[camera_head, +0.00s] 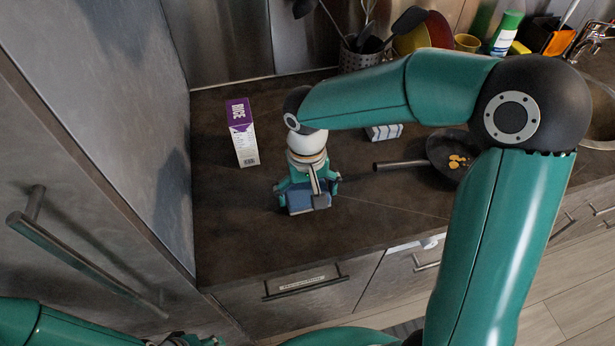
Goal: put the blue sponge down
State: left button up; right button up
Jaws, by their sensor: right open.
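The blue sponge (299,203) is at the dark countertop, near its front middle. My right gripper (308,193) points down over it from above, with its fingers around the sponge and open. The gripper's body hides part of the sponge, and I cannot tell whether the fingers touch its sides. My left gripper (185,340) shows only in part at the bottom edge, and its fingers cannot be made out.
A purple and white rice box (243,136) stands to the left on the countertop (240,235). A pan (450,152) with its handle toward the gripper lies right. A utensil holder (360,55), bowls and bottles stand at the back. A tall cabinet with a handle (85,262) bounds the left.

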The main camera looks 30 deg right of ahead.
aim_at(307, 192)
notch_tip(307, 192, up, 12)
jog(key=shift+p, duration=0.3)
dwell(0.5)
